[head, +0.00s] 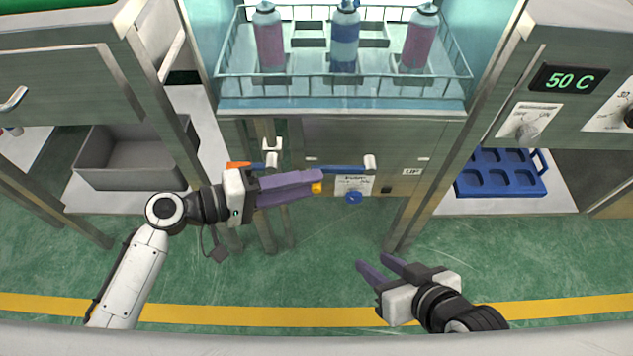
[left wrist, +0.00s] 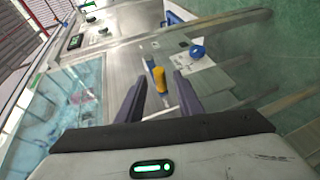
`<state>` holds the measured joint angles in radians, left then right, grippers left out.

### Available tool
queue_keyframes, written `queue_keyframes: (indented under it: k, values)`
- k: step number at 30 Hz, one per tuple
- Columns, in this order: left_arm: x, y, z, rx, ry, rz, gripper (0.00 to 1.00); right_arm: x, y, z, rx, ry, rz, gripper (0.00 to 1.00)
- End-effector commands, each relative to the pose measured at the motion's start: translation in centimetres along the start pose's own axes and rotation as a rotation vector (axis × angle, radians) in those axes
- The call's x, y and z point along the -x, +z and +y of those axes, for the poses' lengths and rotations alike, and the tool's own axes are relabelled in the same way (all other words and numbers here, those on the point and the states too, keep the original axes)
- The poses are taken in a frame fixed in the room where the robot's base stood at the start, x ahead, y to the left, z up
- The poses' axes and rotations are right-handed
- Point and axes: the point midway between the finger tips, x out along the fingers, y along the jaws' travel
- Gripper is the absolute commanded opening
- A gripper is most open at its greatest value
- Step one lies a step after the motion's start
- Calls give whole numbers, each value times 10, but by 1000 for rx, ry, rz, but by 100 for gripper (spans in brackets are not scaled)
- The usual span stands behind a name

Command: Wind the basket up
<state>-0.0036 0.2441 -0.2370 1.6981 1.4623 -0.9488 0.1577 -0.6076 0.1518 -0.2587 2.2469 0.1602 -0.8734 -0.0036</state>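The wire basket (head: 345,88) holds three spray cans and sits at the top of the tank cabinet in the head view. Below it, a crank has a blue arm (head: 345,168) running left from a grey hub (head: 370,163). Its yellow knob (head: 316,188) shows at my left gripper's tips. My left gripper (head: 318,182) is open. In the left wrist view the yellow knob (left wrist: 160,80) lies between and slightly beyond the open fingertips (left wrist: 160,84); contact cannot be told. My right gripper (head: 372,272) is open and empty, low over the floor.
A blue dial (head: 353,197) and a label are on the cabinet front below the crank. Another lever with an orange end (head: 238,166) is to the left. A grey bin (head: 135,155) stands left, a blue tray (head: 500,172) right. The floor in front is clear.

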Motion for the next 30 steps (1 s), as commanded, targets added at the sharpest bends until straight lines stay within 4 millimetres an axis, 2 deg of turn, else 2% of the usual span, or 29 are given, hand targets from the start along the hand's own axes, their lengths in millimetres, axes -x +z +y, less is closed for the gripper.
queue_keyframes:
  k: [1,6,17,23,30]
  values:
    - [-9,0,0,-1,3,-1,33,-2,1,0,3,-3,-3,33]
    - [-26,0,0,-1,1,1,33,-4,1,-2,9,-11,-13,33]
    - [-31,0,0,-1,-1,1,33,-4,2,-3,11,-13,-20,33]
    - [-31,0,0,-1,-1,0,0,-4,1,-3,11,-13,-19,33]
    - [-31,0,0,-1,-2,1,0,-4,0,-3,11,-13,-17,33]
